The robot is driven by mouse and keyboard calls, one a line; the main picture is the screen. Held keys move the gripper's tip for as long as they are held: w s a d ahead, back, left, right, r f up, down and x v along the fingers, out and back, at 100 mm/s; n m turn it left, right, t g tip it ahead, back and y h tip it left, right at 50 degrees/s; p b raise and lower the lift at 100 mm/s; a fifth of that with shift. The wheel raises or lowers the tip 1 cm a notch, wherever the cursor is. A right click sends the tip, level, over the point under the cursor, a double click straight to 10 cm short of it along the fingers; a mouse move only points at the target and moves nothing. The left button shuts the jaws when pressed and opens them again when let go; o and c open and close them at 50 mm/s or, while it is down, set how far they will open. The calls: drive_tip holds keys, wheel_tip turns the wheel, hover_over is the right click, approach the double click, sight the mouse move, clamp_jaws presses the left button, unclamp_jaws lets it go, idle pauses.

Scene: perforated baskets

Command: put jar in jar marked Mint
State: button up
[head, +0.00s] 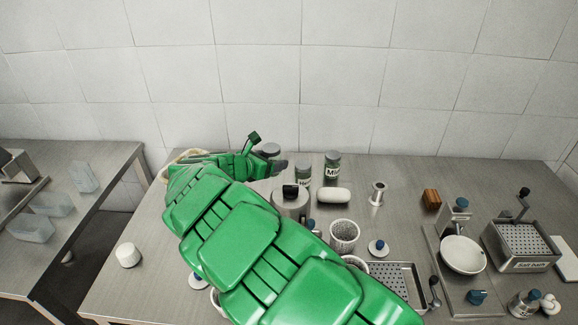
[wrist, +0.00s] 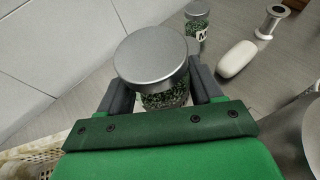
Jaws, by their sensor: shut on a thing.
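A green-filled jar with a grey metal lid (wrist: 150,55) sits between the two dark fingers of my gripper (wrist: 152,92), which is shut on it; the jar looks upright. In the head view its grey lid (head: 271,148) shows behind my gripper (head: 278,164), at the back of the counter. The jar with a label starting "Mi" (head: 332,166) stands upright to the right, apart from my gripper. It also shows in the wrist view (wrist: 197,22), with an "M" on its label. The held jar's label is mostly hidden.
Another jar, its label starting "H" (head: 303,168), stands between my gripper and the "Mi" jar. A wicker basket edge (wrist: 28,157) lies beside my gripper.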

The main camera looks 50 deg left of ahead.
drive_tip(key=w+d+r+m+h, duration=0.45)
drive_tip(key=w+d+r, duration=0.8)
drive_tip(key=d, duration=0.35)
hover_over(333, 154)
drive_tip(key=shift+n, duration=0.35)
drive_tip(key=shift+s+d+f, duration=0.1)
drive_tip(key=shift+s+f, duration=0.05)
drive_tip(key=shift+f, duration=2.25)
drive_tip(key=shift+s+d+f, duration=0.1)
drive_tip(key=shift+f, duration=2.25)
drive_tip(key=shift+f, duration=0.1)
drive_tip(key=shift+w+a+f, duration=0.15)
drive_tip(key=shift+f, duration=1.5)
drive_tip(key=shift+f, duration=0.15)
